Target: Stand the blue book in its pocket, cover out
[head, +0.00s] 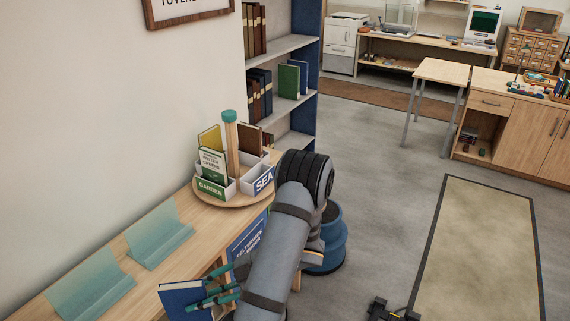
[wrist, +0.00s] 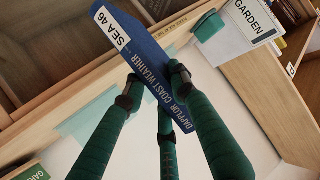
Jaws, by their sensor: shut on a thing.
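The blue book (head: 181,296) is at the lower middle of the head view, held at the front edge of the desk. My gripper (head: 216,293) is shut on it with dark green fingers. In the wrist view the book (wrist: 152,66) lies slantwise between the fingers (wrist: 155,92), its spine toward the camera with a white "SEA 46" label. The round stand (head: 235,201) on the desk carries white pockets around a teal-topped post. The SEA pocket (head: 264,183) faces right of front; its inside is hidden.
Two empty-looking teal book rests (head: 160,236) (head: 88,293) stand on the desk left of the stand. A yellow book (head: 209,139) and a brown book (head: 247,139) stand in rear pockets. A blue bin (head: 330,240) is on the floor behind my arm. A bookcase (head: 293,44) rises behind the desk.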

